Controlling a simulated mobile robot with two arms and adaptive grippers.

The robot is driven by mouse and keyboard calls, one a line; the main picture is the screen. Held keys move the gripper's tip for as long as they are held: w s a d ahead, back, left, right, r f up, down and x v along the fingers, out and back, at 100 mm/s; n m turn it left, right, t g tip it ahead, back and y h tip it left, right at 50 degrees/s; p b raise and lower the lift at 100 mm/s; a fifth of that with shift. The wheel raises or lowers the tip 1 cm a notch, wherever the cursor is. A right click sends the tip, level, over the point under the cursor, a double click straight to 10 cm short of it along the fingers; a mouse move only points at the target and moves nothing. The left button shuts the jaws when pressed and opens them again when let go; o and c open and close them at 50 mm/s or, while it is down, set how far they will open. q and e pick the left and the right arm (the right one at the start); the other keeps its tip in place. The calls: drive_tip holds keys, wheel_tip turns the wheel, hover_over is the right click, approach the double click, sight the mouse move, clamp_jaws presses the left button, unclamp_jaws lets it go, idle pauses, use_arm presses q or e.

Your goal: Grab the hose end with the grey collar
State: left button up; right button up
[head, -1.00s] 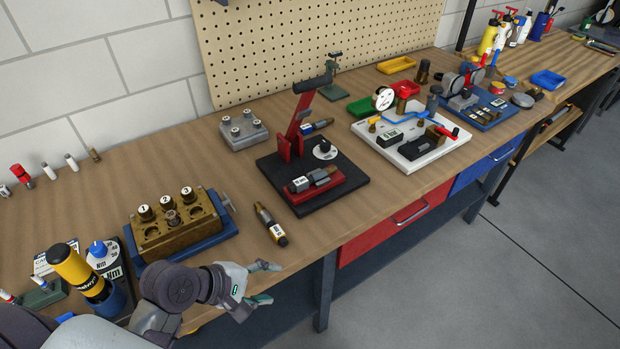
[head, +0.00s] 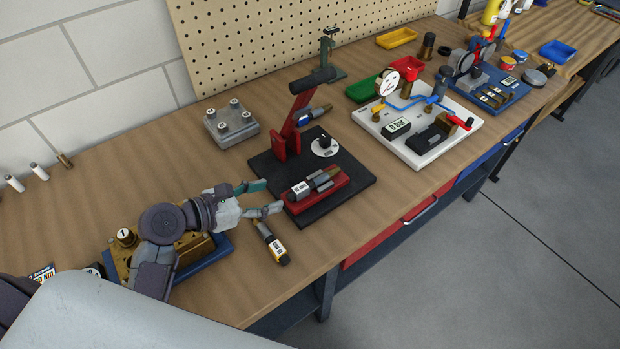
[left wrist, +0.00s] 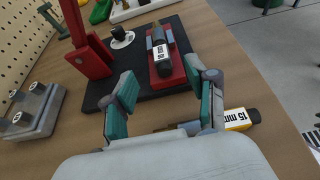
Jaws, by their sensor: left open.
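A blue hose (head: 408,106) lies across the white board (head: 436,158) at the right of the head view. Its ends are small there, and I cannot clearly make out a grey collar. The white board's edge shows at the top of the left wrist view (left wrist: 132,12). My left gripper (head: 272,197) is open and empty, well to the left of the hose. Its fingers point toward the black base (head: 352,188) with the red lever press. It also shows open in the left wrist view (left wrist: 160,78). My right gripper is not in view.
A red holder (head: 330,197) with a labelled cylinder sits on the black base. A 15 mm labelled cylinder (head: 270,241) lies just below my left gripper. A brass block (head: 122,258) is partly hidden behind my arm. A grey studded block (head: 232,126) stands behind.

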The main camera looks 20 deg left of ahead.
sight(299, 188)
use_arm(q)
drive_tip(key=x, duration=0.4)
drive_tip(key=shift+w+d+f, duration=0.1)
drive_tip(key=shift+w+f, duration=0.05)
drive_tip(key=shift+w, duration=0.1)
drive_tip(key=shift+w+f, duration=0.1)
drive_tip(key=shift+w, duration=0.1)
drive_tip(key=shift+w+d+f+p, duration=0.3)
drive_tip(key=shift+w+d, duration=0.15)
drive_tip(key=shift+d, duration=0.15)
drive_tip(key=x, duration=0.3)
drive_tip(key=shift+w+f, duration=0.15)
drive_tip(key=shift+f, duration=0.1)
drive_tip(key=shift+w+d, duration=0.1)
drive_tip(key=shift+d, duration=0.05)
drive_tip(key=shift+c, duration=1)
clamp_jaws()
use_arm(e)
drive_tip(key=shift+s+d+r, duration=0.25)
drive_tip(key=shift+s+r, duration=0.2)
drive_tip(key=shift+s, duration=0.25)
